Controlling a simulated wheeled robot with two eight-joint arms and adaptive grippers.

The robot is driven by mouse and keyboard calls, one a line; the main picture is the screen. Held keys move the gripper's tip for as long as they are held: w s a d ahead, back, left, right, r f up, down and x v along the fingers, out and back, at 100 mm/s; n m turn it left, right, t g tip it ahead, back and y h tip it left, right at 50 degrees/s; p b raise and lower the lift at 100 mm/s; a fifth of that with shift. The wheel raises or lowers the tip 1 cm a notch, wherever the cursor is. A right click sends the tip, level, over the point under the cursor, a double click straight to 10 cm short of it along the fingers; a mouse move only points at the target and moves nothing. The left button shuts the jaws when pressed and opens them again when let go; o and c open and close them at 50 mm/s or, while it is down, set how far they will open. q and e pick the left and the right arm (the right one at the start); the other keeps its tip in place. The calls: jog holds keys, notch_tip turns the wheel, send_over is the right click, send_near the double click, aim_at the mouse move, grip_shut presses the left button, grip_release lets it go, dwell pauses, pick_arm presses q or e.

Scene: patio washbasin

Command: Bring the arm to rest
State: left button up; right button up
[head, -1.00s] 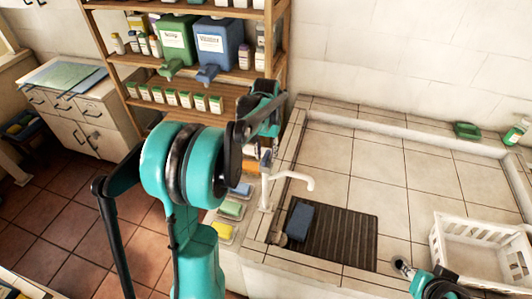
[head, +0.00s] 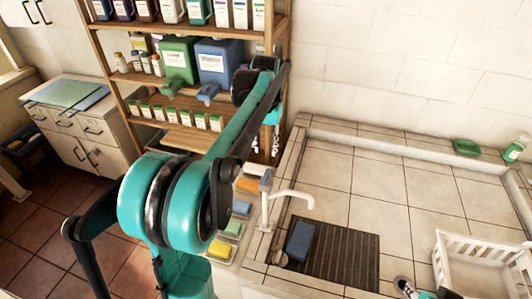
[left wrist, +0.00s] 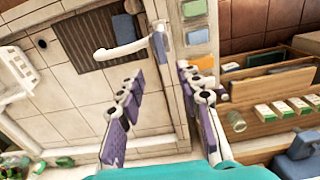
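My left arm reaches up in front of the wooden shelf in the head view. My left gripper (head: 276,145) hangs down near the shelf's right post, small and partly hidden by my arm. In the left wrist view its purple-grey fingers (left wrist: 160,73) are spread wide, with nothing between them; tiled counter and its edge show in the gap. A teal part of my right arm shows at the bottom right of the head view, beside a small dark and light piece; I cannot make out that gripper's fingers.
The shelf (head: 190,123) holds bottles, boxes and jugs close to my left arm. A white tap (head: 290,198), blue sponge (head: 300,241) and dark drain mat (head: 345,255) are on the tiled basin. A white basket (head: 470,245) stands right. The basin's middle is clear.

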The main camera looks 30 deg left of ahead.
dwell(0.5)
pick_arm(q)
jog(key=s+d+f+m+t+b, duration=0.1)
jog(key=s+d+f+t+b, duration=0.1)
jog(key=s+d+f+b, duration=0.3)
jog(key=s+d+f+t+b, duration=0.2)
jog(key=s+d+f+b, duration=0.3)
jog(key=f, duration=0.6)
jog(key=s+d+f+m+t+b, duration=0.1)
jog(key=s+d+f+t+b, duration=0.2)
jog(key=s+d+f+b, duration=0.2)
jog(key=s+f+b, duration=0.2)
jog(key=s+f, duration=0.1)
jog(key=shift+s+d+f+m, duration=0.25)
jog(key=shift+d+m, duration=0.05)
